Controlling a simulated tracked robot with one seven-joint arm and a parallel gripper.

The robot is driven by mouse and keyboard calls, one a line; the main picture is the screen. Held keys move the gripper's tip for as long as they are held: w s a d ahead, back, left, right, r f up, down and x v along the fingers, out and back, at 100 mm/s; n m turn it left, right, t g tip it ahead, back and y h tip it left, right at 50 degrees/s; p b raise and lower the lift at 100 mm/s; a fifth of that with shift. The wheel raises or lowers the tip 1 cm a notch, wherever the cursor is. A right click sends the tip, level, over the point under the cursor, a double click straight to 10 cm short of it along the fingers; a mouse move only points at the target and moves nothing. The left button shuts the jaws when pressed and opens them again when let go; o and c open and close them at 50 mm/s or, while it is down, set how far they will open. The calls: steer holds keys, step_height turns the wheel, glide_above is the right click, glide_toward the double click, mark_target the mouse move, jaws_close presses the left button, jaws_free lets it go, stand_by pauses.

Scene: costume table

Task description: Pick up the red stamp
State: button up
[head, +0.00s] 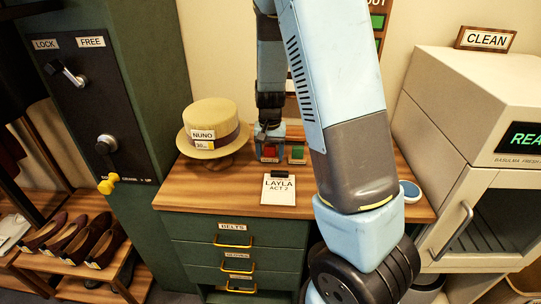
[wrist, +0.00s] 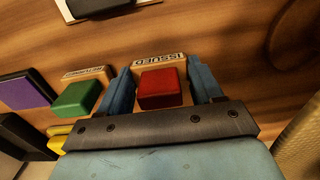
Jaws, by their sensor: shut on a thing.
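The red stamp (wrist: 160,88) has a red block top and stands at a wooden piece labelled ISSUED (wrist: 160,59). In the head view the red stamp (head: 270,152) is at the back of the wooden table top, right of the straw hat. My gripper (wrist: 160,72) has its blue fingers on both sides of the stamp and is shut on it. In the head view my gripper (head: 270,135) points down over the stamp. I cannot tell whether the stamp is clear of the table.
A green stamp (wrist: 77,99) with a RETURNED label is close beside it; a purple pad (wrist: 26,90) lies further left. In the head view, the straw hat (head: 212,128) stands left, and a LAYLA ACT 2 card (head: 279,191) lies in front. A beige cabinet (head: 470,110) stands right.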

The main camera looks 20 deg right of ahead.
steer(key=shift+r, duration=0.4)
steer(key=s+d+r, duration=0.2)
steer(key=s+r, duration=0.4)
steer(key=s+d+r, duration=0.2)
steer(key=s+r, duration=0.4)
steer(key=s, duration=0.1)
steer(key=shift+d, duration=0.35)
steer(key=shift+s, duration=0.15)
steer(key=o, duration=0.5)
steer(key=shift+c, duration=1.4)
